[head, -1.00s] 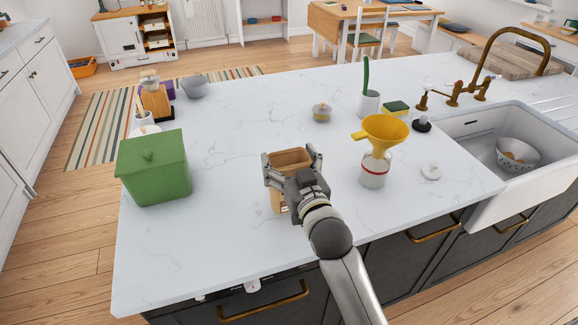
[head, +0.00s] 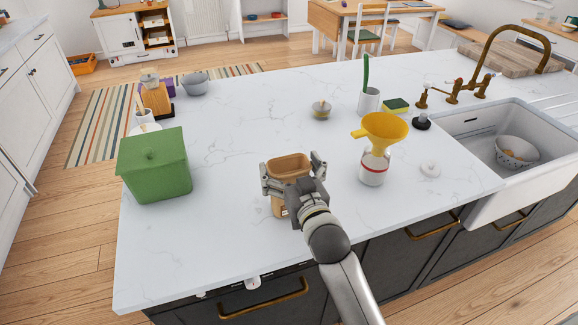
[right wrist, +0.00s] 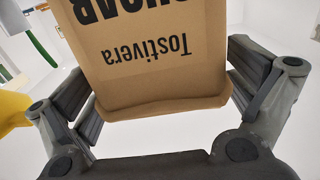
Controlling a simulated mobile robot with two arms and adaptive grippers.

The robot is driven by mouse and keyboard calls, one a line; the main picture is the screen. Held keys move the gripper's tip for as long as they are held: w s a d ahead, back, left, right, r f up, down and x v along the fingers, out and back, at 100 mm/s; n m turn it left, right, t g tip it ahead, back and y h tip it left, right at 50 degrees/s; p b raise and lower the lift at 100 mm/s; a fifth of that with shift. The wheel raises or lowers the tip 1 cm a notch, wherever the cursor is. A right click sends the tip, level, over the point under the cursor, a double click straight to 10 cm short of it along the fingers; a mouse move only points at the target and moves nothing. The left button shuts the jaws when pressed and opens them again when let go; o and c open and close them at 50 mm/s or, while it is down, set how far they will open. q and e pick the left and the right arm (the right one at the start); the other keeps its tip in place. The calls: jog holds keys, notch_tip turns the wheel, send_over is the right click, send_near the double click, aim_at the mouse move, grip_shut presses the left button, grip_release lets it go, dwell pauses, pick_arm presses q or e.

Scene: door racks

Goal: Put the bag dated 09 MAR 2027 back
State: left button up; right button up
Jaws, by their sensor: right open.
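A brown paper bag (head: 289,165) stands near the front edge of the white counter. In the right wrist view the bag (right wrist: 155,62) carries upside-down dark print reading "SUGAR", partly cut off, and "Tostivera". No date is legible on it. My right gripper (head: 293,174) is open around the bag, one finger on each side. In the right wrist view the gripper's fingers (right wrist: 165,95) are spread, with gaps visible beside the bag. My left gripper is not in view.
A green lidded box (head: 153,170) stands to the left. A small jar (head: 321,111) stands behind. The counter's middle is clear.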

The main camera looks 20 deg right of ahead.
jog(key=shift+r, duration=0.1)
jog(key=shift+s, duration=0.15)
jog(key=s+b, duration=0.2)
jog(key=s, duration=0.9)
jog(key=shift+s+d+b, duration=0.25)
jog(key=shift+s+b, duration=0.05)
jog(key=shift+s, duration=0.05)
